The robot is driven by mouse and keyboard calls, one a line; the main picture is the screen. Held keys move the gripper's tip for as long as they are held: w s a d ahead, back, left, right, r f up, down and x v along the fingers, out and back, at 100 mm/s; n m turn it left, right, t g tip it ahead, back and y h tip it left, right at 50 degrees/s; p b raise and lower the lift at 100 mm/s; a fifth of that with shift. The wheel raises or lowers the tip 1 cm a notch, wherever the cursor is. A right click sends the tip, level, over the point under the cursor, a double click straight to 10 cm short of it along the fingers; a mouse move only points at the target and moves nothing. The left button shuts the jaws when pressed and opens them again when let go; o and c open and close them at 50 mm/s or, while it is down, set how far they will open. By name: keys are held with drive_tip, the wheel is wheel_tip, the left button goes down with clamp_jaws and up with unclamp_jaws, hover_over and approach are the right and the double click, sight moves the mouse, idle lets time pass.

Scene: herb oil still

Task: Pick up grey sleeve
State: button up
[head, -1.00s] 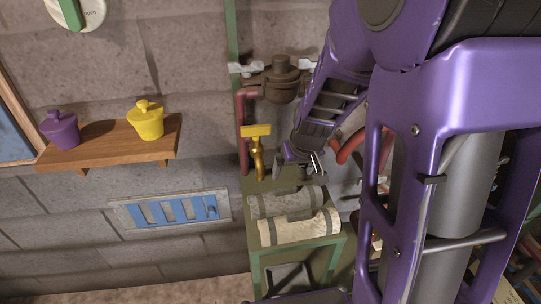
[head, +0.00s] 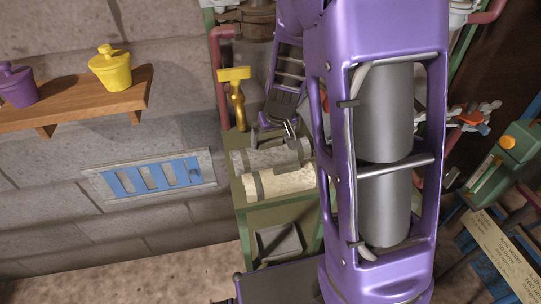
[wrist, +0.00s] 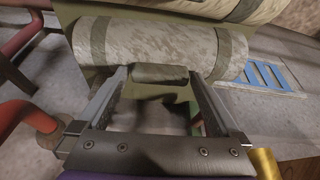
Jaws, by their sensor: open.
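The grey sleeve (head: 268,158) is a mottled roll with darker bands, lying on a green stand beside a cream sleeve (head: 285,182). In the wrist view the grey sleeve (wrist: 155,45) lies across the picture just beyond my fingertips. A short dark grey block (wrist: 160,74) on its near side shows between the fingertips; it looks like a grip on the sleeve. My gripper (wrist: 158,76) is open, with one finger to each side of that block. I cannot tell whether the fingers touch it.
A yellow-handled tool (head: 236,95) stands upright left of my gripper, near a red pipe (head: 220,75). The green stand (head: 242,222) is against the block wall. A blue vent (head: 150,177) and a wooden shelf (head: 80,105) with purple and yellow pots are at left.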

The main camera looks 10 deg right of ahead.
drive_tip(key=shift+c, duration=0.2)
clamp_jaws()
drive_tip(key=shift+r, duration=0.1)
drive_tip(key=shift+r, duration=0.1)
